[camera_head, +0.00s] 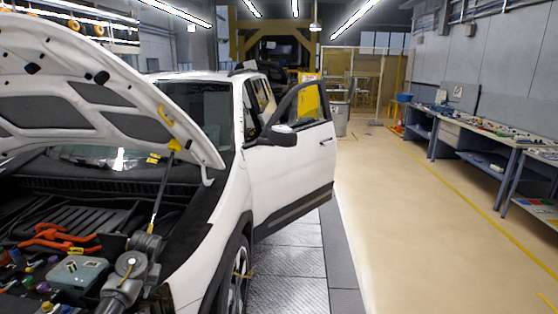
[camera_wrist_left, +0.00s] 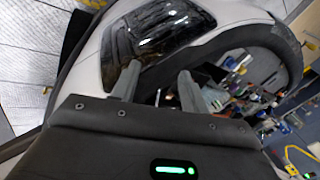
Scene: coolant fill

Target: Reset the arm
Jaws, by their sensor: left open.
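My left gripper (camera_wrist_left: 158,70) is open, with its two grey fingers apart and nothing between them in the left wrist view. Beyond the fingers are a dark, glossy headlight (camera_wrist_left: 150,38) and the car's white bodywork. I do not make out the left gripper's fingers in the head view. A grey jointed part (camera_head: 130,265) rises over the engine bay there; I cannot tell if it is mine. My right gripper is in neither view.
The white car (camera_head: 290,150) stands at left, its hood (camera_head: 85,85) raised and a door open. Its engine bay holds a teal box (camera_head: 78,271) and orange hoses (camera_head: 55,237). Workbenches (camera_head: 480,145) line the right wall. The tan floor (camera_head: 420,230) between is clear.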

